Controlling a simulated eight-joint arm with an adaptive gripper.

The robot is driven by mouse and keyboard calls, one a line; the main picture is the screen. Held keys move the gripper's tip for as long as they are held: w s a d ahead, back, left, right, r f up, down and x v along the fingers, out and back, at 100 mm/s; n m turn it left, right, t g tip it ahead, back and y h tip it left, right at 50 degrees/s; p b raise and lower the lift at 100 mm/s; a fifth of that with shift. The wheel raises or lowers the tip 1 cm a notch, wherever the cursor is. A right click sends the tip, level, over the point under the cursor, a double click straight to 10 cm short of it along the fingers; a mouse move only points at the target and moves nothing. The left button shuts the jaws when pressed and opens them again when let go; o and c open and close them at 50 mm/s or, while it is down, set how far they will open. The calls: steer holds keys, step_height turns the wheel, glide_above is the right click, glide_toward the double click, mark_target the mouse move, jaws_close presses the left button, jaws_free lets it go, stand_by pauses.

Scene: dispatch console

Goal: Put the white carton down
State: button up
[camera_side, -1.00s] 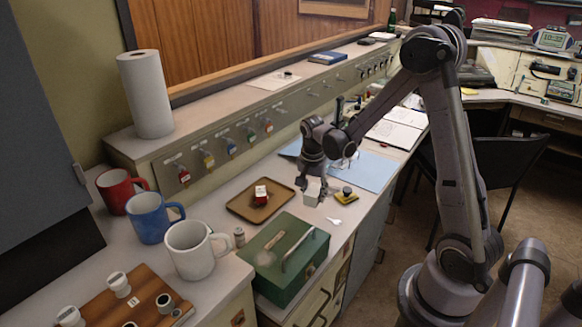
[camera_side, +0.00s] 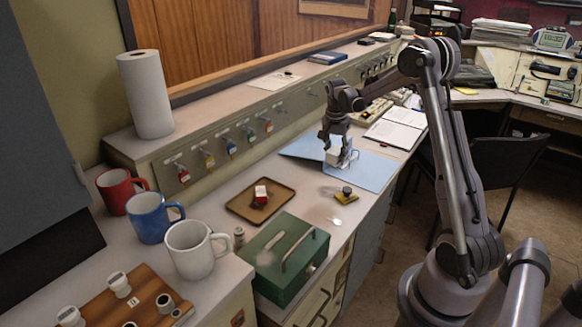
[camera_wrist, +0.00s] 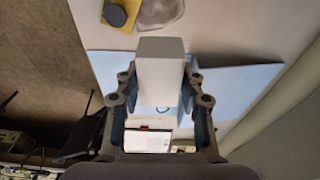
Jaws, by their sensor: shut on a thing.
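The white carton (camera_side: 333,158) is between the fingers of my gripper (camera_side: 338,146), over the blue folder (camera_side: 374,172) in the side view. The wrist view shows the carton (camera_wrist: 160,72) clasped on both sides by the gripper (camera_wrist: 160,88), with the blue folder (camera_wrist: 235,80) beyond it. My gripper is shut on the carton. Whether the carton's underside touches the folder cannot be told, as the fingers and viewing angle hide it.
A yellow block with a dark knob (camera_side: 346,195) sits near the counter's front edge. A brown tray (camera_side: 245,208) holds a small red and white object (camera_side: 261,193). A green cash box (camera_side: 285,255) stands nearer. An open book (camera_side: 396,133) lies behind the folder.

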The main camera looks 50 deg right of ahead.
mark_target(336, 147)
steer(key=d, duration=0.2)
steer(key=shift+w+d+f, duration=0.1)
steer(key=shift+w+d, duration=0.2)
steer(key=shift+w, duration=0.1)
steer(key=shift+w+d+f, duration=0.1)
steer(key=shift+w+f, duration=0.05)
steer(key=shift+w, duration=0.1)
steer(key=w+a+f, duration=0.1)
steer(key=w+f, duration=0.1)
steer(key=w, duration=0.1)
steer(key=w+a+f, duration=0.2)
steer(key=w, duration=0.1)
steer(key=w+a+f, duration=0.2)
steer(key=w, duration=0.2)
steer(key=shift+a+f, duration=0.15)
steer(key=shift+f, duration=2.2)
steer(key=shift+f, duration=0.15)
steer(key=o, duration=1.2)
steer(key=shift+c, duration=0.2)
